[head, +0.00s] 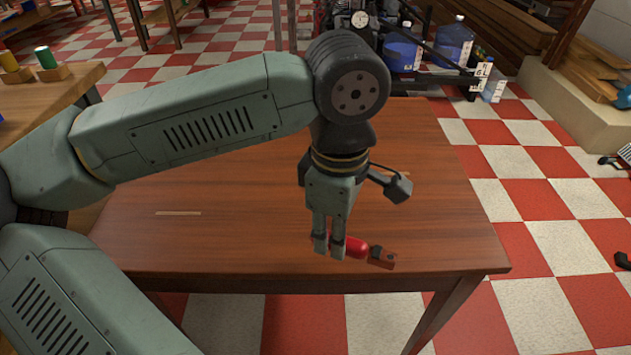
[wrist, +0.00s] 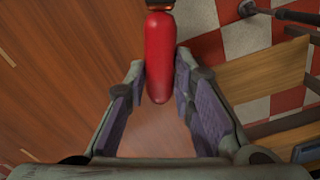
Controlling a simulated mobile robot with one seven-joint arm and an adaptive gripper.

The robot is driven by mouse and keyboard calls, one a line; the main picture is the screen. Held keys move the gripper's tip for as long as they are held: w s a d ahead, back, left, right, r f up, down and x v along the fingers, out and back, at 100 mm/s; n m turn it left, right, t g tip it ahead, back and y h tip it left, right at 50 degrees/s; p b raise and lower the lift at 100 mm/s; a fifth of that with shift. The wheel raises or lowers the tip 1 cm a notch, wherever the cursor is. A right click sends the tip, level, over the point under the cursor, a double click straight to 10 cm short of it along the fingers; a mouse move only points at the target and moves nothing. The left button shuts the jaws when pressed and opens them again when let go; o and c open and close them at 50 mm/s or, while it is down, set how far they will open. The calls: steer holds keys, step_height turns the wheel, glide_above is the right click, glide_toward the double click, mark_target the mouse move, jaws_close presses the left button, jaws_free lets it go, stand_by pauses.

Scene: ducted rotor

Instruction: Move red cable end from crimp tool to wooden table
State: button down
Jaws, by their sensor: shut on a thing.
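My gripper (head: 328,250) points down over the front part of the red-brown wooden table (head: 240,225). It is shut on the red cable end (head: 356,247), a rounded red piece with a dark end that sticks out to the right. In the wrist view the red cable end (wrist: 159,60) lies between the tips of my two fingers (wrist: 160,70), and its dark end is cut off at the top. The wooden table (wrist: 60,60) shows below it. I cannot tell the height of the cable end above the table. I cannot make out a crimp tool.
A lighter wooden table (head: 40,105) with a yellow spool (head: 8,61) and a green spool (head: 45,57) stands at the left. Blue water containers (head: 453,42) stand behind the table. Checkered floor (head: 540,215) lies to the right. Most of the tabletop looks bare.

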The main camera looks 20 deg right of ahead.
steer(key=w, duration=0.3)
steer(key=w+d+p, duration=0.1)
steer(key=w, duration=0.3)
steer(key=w+d+f, duration=0.1)
steer(key=w, duration=0.2)
steer(key=shift+w, duration=0.3)
steer(key=shift+f+p, duration=0.4)
steer(key=shift+f, duration=1.4)
steer(key=shift+f, duration=0.1)
steer(key=shift+f+b, duration=0.15)
steer(key=shift+b, duration=0.15)
steer(key=c, duration=1.4)
jaws_free()
steer(key=shift+o, duration=0.2)
steer(key=shift+r+p, duration=0.4)
steer(key=shift+p, duration=0.05)
step_height(320, 180, up, 12)
steer(key=shift+b, duration=0.35)
